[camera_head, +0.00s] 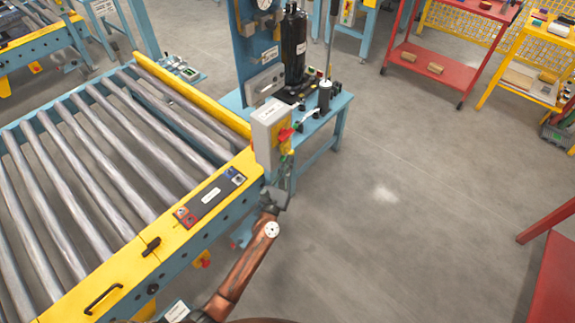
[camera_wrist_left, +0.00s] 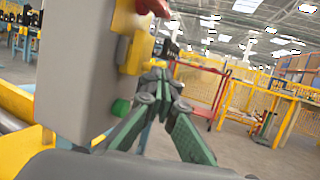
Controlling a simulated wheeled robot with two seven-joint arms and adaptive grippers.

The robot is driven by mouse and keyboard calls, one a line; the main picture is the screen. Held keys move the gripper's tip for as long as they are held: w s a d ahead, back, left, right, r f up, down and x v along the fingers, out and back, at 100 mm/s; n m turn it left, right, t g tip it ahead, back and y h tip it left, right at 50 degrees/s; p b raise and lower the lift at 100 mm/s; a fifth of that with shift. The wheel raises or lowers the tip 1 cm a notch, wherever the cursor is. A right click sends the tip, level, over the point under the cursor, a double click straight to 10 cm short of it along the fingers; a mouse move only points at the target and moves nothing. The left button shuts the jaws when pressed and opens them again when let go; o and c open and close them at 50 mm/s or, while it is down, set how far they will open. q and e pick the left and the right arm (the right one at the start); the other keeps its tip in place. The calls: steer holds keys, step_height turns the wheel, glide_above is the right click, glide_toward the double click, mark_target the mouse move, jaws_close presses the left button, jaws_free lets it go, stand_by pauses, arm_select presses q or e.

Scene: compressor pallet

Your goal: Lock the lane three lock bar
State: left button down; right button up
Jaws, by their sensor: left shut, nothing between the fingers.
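A grey box (camera_head: 267,135) with a label stands at the near right corner of the roller conveyor. A red handle (camera_head: 285,135) on a yellow plate sticks out from its right face. In the left wrist view the grey box (camera_wrist_left: 75,75) fills the left side, with the red handle (camera_wrist_left: 155,8) at the top and a green button (camera_wrist_left: 121,107) lower down. My left gripper (camera_head: 286,163) is shut and empty beside this face, just below the handle; contact cannot be told. I cannot tell which part is the lane three lock bar. My right gripper is not in view.
The conveyor's yellow edge (camera_head: 130,262) carries a dark labelled panel (camera_head: 210,197) and a black latch (camera_head: 151,246). A blue bench (camera_head: 335,103) with a black cylinder (camera_head: 293,48) stands behind the box. Red and yellow carts stand farther back.

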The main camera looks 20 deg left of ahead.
arm_select(q)
steer(key=shift+r+p, duration=0.45)
steer(key=shift+r, duration=0.45)
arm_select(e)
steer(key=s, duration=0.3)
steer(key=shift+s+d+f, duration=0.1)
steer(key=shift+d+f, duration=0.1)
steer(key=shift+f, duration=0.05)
arm_select(q)
steer(key=shift+f, duration=0.1)
steer(key=shift+f, duration=0.15)
steer(key=f+b+v, duration=0.2)
steer(key=b+v, duration=0.1)
steer(key=v, duration=0.9)
steer(key=shift+f, duration=0.25)
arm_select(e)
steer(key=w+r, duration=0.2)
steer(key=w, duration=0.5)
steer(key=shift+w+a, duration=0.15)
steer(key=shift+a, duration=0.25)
arm_select(q)
steer(key=shift+f, duration=0.1)
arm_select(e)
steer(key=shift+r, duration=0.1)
